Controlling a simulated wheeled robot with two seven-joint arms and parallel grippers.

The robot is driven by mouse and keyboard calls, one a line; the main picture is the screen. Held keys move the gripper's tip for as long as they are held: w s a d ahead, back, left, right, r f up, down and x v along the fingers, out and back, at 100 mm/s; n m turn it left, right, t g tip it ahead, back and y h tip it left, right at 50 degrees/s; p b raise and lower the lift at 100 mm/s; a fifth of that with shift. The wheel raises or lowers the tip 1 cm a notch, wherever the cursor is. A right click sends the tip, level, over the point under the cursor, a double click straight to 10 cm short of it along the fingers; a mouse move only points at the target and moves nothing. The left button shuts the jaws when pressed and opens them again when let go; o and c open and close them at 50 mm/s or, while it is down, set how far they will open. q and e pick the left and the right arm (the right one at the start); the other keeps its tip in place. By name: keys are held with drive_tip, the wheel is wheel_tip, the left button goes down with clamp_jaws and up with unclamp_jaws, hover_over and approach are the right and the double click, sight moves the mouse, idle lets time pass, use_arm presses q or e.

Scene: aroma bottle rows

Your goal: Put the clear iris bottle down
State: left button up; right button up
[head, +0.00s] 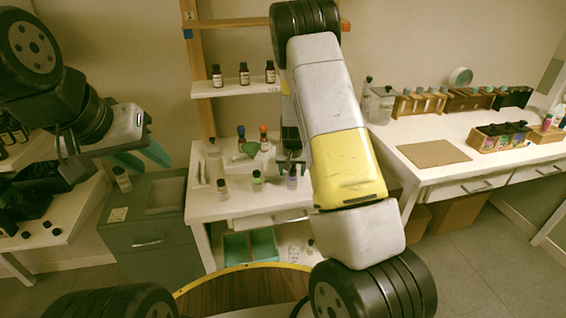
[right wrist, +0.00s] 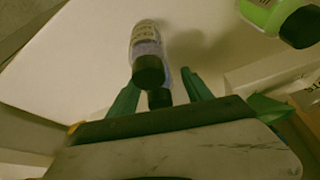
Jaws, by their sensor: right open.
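A clear bottle with a pale label, a violet tint and a black cap (right wrist: 146,42) is on the white surface in the right wrist view, just ahead of my right gripper (right wrist: 160,92). In the head view a matching bottle (head: 292,182) stands upright at the right of the small white table, below my right gripper (head: 290,158). The right fingers are open, one on each side of the bottle's cap end. A second dark cap (right wrist: 160,98) shows between the fingers; I cannot tell what it belongs to. My left gripper (head: 143,160) is open and empty at the left.
A green bottle (right wrist: 270,14) lies to the right in the right wrist view. Other bottles, including one (head: 257,181), stand on the white table (head: 228,207). A shelf (head: 235,89) with three dark bottles is above. A grey cabinet (head: 150,225) stands left.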

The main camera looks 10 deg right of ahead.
drive_tip(key=shift+c, duration=0.5)
clamp_jaws()
drive_tip(key=shift+r, duration=0.15)
